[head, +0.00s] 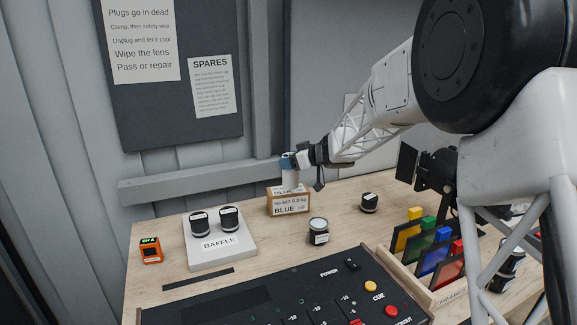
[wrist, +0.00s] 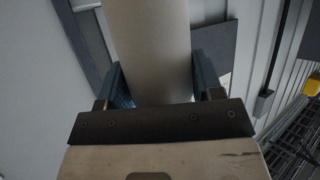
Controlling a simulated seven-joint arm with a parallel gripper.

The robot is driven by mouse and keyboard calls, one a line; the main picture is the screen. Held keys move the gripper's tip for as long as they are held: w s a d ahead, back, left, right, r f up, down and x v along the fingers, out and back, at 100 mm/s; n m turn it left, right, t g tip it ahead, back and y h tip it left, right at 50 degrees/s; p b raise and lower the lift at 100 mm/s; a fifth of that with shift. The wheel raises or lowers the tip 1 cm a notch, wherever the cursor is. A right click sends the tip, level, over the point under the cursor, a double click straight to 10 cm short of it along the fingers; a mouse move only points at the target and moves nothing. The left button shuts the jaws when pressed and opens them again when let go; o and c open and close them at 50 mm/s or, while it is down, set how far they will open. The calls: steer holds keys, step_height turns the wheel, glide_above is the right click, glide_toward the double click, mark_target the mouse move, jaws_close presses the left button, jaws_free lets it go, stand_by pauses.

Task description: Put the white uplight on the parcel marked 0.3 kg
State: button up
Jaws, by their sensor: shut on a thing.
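My gripper (head: 289,163) is shut on the white uplight (head: 289,179), a plain pale cylinder, above the back of the table. In the wrist view the uplight (wrist: 148,45) stands between the two blue fingers.
A pale BAFFLE plate (head: 236,256) with two black lidded cans stands left of the parcel. A black control desk (head: 255,293) and a wooden rack of coloured frames (head: 398,272) fill the front.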

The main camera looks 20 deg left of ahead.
steer(key=shift+w+a+f, duration=0.1)
steer(key=shift+w+a, duration=0.55)
steer(key=shift+w, duration=0.35)
steer(key=shift+w+a+f, duration=0.1)
steer(key=shift+w+a, duration=0.5)
steer(key=shift+w, duration=0.4)
steer(key=shift+f, duration=0.1)
steer(key=shift+f, duration=1.65)
steer(key=shift+f, duration=0.1)
steer(key=o, duration=1.3)
steer(key=shift+f, duration=0.1)
steer(key=v, duration=1.2)
steer(key=shift+r, duration=0.25)
